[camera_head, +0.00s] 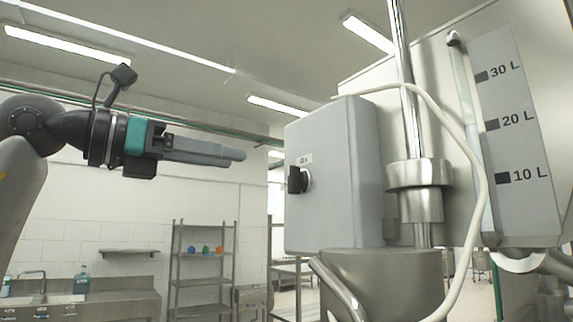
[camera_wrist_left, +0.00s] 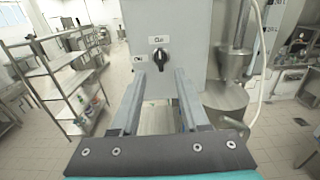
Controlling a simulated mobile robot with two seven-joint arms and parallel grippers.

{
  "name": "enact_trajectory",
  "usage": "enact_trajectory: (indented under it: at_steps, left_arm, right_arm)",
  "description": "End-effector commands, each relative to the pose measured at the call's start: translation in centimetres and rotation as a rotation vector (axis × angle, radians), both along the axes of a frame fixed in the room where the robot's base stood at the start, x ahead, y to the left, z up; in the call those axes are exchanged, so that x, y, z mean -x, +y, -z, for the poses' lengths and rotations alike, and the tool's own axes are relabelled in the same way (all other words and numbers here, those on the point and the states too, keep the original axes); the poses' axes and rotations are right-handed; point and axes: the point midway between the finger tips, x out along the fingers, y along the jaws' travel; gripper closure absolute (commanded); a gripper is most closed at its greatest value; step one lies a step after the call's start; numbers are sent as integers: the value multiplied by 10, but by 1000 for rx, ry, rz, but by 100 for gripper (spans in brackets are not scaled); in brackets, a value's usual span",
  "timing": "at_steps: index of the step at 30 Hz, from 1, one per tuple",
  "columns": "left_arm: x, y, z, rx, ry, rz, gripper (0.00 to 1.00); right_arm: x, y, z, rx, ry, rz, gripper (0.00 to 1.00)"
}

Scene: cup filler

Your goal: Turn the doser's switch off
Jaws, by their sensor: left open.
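The doser's switch (camera_head: 297,180) is a black rotary knob on the left face of a grey control box (camera_head: 348,165). In the left wrist view the knob (camera_wrist_left: 160,58) sits below a label on the box (camera_wrist_left: 165,20), with another label to its left. My left gripper (camera_head: 240,155) is left of the box, a little higher than the knob and apart from it. In the left wrist view its two fingers (camera_wrist_left: 160,78) are spread with nothing between them, and the knob shows just beyond the gap. My right gripper is not in view.
A steel tank with a litre scale (camera_head: 510,130) stands right of the box. A vertical steel pipe (camera_head: 405,90) and white hose (camera_head: 470,150) run beside it. A steel funnel (camera_head: 385,285) is below. Shelving (camera_head: 203,265) and a sink stand far behind.

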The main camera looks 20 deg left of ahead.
Motion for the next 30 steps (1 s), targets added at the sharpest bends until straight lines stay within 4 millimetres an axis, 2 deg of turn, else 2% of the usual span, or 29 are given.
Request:
enact_trajectory:
  at_steps: [1,9,15,21,29,30]
  left_arm:
    - [-10,-9,-2,0,3,6,55]
    - [-56,-45,-2,2,4,6,55]
    - [-79,-63,-2,3,2,5,55]
    - [-89,-70,0,2,1,3,55]
    - [-90,-70,0,2,0,3,55]
    - [-90,-70,0,2,0,3,60]
  right_arm:
    - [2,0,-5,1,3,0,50]
    - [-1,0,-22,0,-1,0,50]
    - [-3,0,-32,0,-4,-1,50]
    - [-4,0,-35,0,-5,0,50]
    - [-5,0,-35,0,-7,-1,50]
    - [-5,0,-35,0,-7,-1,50]
